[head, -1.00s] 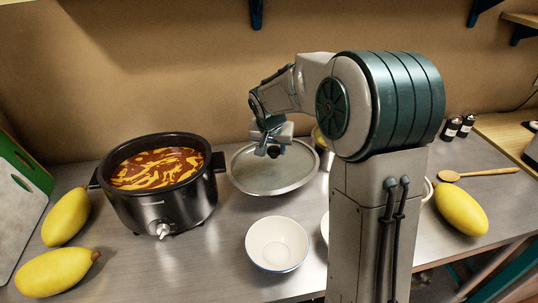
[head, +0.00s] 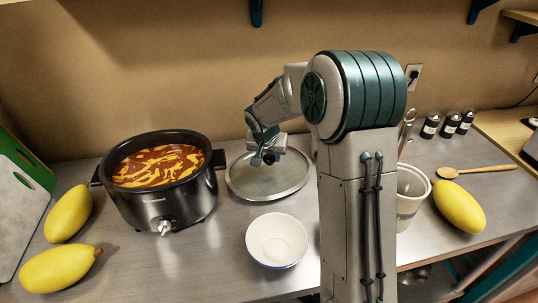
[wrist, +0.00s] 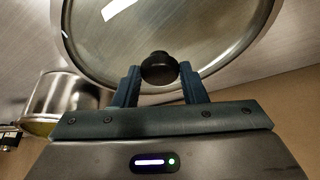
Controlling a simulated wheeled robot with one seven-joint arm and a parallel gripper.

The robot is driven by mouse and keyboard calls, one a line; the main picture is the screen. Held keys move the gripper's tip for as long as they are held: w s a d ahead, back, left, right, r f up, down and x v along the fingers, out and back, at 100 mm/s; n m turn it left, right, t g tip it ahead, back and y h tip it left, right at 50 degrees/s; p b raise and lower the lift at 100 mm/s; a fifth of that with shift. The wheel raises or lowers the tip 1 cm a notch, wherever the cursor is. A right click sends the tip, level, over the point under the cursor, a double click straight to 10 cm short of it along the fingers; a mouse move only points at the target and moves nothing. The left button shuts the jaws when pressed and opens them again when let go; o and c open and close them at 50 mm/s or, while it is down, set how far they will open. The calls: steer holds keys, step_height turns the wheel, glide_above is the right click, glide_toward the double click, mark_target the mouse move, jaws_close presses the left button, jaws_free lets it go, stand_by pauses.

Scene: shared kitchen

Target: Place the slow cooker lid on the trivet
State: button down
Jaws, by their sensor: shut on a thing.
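The slow cooker lid (head: 262,185) is round clear glass with a metal rim and a black knob. It lies nearly flat, low over the counter to the right of the slow cooker; I cannot tell whether it touches the surface. My gripper (head: 268,156) is above its middle, shut on the knob. In the wrist view the black knob sits between the fingertips of my gripper (wrist: 159,74), with the lid (wrist: 190,35) beyond. The slow cooker (head: 170,208) is black, uncovered and full of red and yellow stew. I see no trivet in either view.
A white bowl (head: 276,240) stands in front of the lid. Yellow squashes (head: 68,213) lie at left, another (head: 459,206) at right near a wooden spoon (head: 480,171). A utensil crock (head: 410,190) is partly behind my arm. A metal pot (wrist: 65,98) shows in the wrist view.

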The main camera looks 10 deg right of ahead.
steer(key=c, duration=0.9)
jaws_free()
steer(key=shift+r, duration=0.1)
steer(key=shift+r+p, duration=0.2)
steer(key=shift+p, duration=0.1)
steer(key=b+v, duration=0.1)
steer(key=v, duration=1)
steer(key=s+d+n, duration=0.1)
steer(key=s, duration=0.8)
steer(key=s+f+n+y, duration=0.1)
steer(key=s+n, duration=0.1)
steer(key=s, duration=0.8)
steer(key=s+d+n+g, duration=0.1)
steer(key=s, duration=0.8)
steer(key=shift+s+d+f+n+y, duration=0.2)
steer(key=shift+d+n+y, duration=0.1)
steer(key=shift+d+y, duration=0.1)
